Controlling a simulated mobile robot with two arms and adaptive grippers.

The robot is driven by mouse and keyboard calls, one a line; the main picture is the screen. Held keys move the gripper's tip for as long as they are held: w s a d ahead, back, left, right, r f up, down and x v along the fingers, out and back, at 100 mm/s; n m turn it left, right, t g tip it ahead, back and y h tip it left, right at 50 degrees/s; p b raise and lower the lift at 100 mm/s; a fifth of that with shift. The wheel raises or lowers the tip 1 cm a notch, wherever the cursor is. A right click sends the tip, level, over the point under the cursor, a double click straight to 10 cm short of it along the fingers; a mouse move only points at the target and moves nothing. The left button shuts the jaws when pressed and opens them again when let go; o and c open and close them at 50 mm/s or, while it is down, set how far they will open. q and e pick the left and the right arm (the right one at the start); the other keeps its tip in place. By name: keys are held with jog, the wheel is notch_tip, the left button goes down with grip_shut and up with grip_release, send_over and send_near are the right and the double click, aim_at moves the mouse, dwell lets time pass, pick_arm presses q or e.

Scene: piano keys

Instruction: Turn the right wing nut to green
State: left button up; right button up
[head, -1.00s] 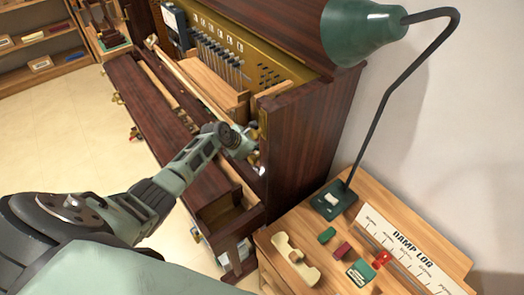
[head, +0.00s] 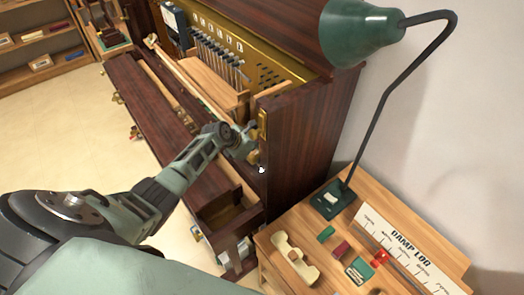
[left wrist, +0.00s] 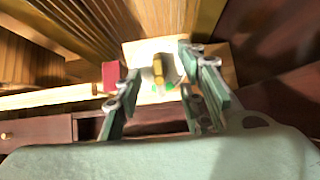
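My left gripper (left wrist: 160,64) is open, with one finger on each side of the wing nut; I see no clear contact. In the head view my left gripper (head: 252,150) is at the inner side of the piano's right end, close to brass fittings (head: 262,124). The wing nut cannot be made out clearly there. My right gripper is not in view.
The dark wooden piano (head: 310,125) has an open front, with its right side panel close to my gripper. A red block (left wrist: 110,76) is left of the plate. On the right, a wooden table (head: 410,225) holds a green lamp (head: 362,32), a damp log board and small parts.

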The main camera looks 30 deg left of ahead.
pick_arm(q)
jog(key=p+v, duration=0.2)
jog(key=p, duration=0.1)
jog(key=shift+s+a+r+p, duration=0.1)
jog(key=shift+s+r+p, duration=0.05)
jog(key=shift+r+p, duration=0.25)
jog(key=v, duration=0.8)
dwell(0.8)
jog(key=shift+s, duration=0.15)
dwell(0.4)
